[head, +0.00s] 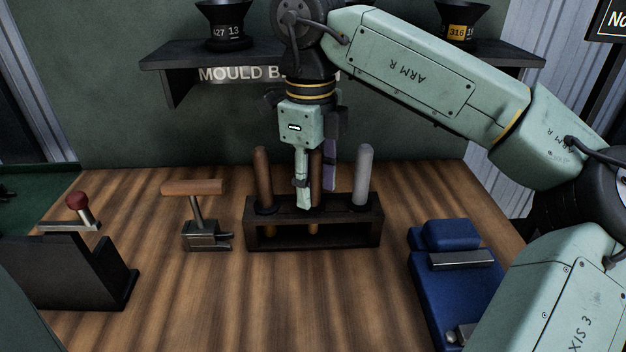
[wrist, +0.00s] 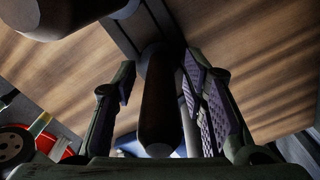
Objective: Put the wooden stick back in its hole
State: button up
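A dark rack (head: 345,237) stands on the wooden bench with three upright sticks. The middle wooden stick (head: 316,165) is in the middle hole, and its lower part shows below the rack's top bar. Another brown wooden stick (head: 262,172) stands in the left hole and a grey stick (head: 363,172) in the right one. My gripper (head: 316,190) points down over the rack with its fingers on both sides of the middle stick. In the wrist view the middle stick (wrist: 160,105) lies between the open fingers, with a gap visible on the left side.
A clamp-like tool with a wooden handle (head: 191,187) stands left of the rack. A red-knobbed lever (head: 78,202) is farther left. A blue device (head: 450,270) lies to the right. A shelf (head: 160,58) runs behind my arm. The front bench is clear.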

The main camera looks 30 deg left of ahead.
notch_tip(320, 180, up, 13)
jog(key=p, duration=0.2)
jog(key=shift+a+p, duration=0.15)
jog(key=shift+p, duration=0.25)
